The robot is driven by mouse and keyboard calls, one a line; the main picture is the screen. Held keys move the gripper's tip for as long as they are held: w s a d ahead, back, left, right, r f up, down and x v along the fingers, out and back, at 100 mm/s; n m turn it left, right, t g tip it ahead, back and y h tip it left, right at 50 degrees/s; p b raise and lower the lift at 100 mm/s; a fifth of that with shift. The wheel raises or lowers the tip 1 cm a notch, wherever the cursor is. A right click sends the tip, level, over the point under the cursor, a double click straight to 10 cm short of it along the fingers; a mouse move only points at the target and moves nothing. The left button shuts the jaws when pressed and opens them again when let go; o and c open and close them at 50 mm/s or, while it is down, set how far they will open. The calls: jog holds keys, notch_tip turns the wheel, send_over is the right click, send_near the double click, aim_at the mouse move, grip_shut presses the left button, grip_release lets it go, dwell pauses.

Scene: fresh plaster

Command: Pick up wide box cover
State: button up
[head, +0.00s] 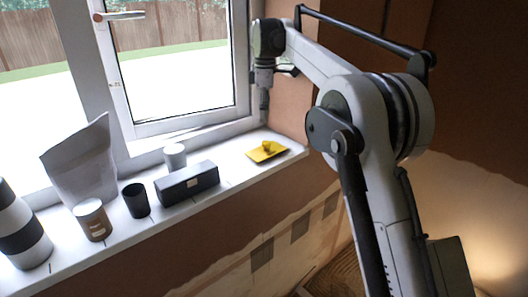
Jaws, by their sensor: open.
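A wide dark grey box (187,183) with a small pale patch on its front lies on the white windowsill. Its top looks closed; I cannot make out a seam between box and cover. A flat yellow piece (267,151) with a small raised yellow part on it lies to the right of the box, apart from it, near the sill's right end. My gripper (264,108) points down, open, above the sill's right end and the yellow piece, right of the dark box. It is small here, and its fingertips are hard to make out.
On the sill (234,176) stand a white cup (175,157) behind the box, a black cup (136,200), a brown-and-white jar (93,220), a pale paper bag (82,168) and a striped vase (20,230). The window frame (186,121) rises behind; a brown wall is at right.

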aim_at(265, 142)
notch_tip(265, 142, down, 7)
jog(key=shift+f+p, duration=0.1)
jog(key=shift+p, duration=0.2)
jog(key=shift+w+d+f+p, duration=0.1)
jog(key=shift+f+p, duration=0.1)
jog(key=shift+f, duration=0.7)
jog(key=shift+w+a+f+p, duration=0.15)
jog(key=shift+f+p, duration=0.1)
jog(key=shift+f, duration=0.6)
jog(key=shift+w+d+f+p, duration=0.1)
jog(key=shift+d+f+p, duration=0.1)
jog(key=shift+f, duration=0.7)
grip_shut()
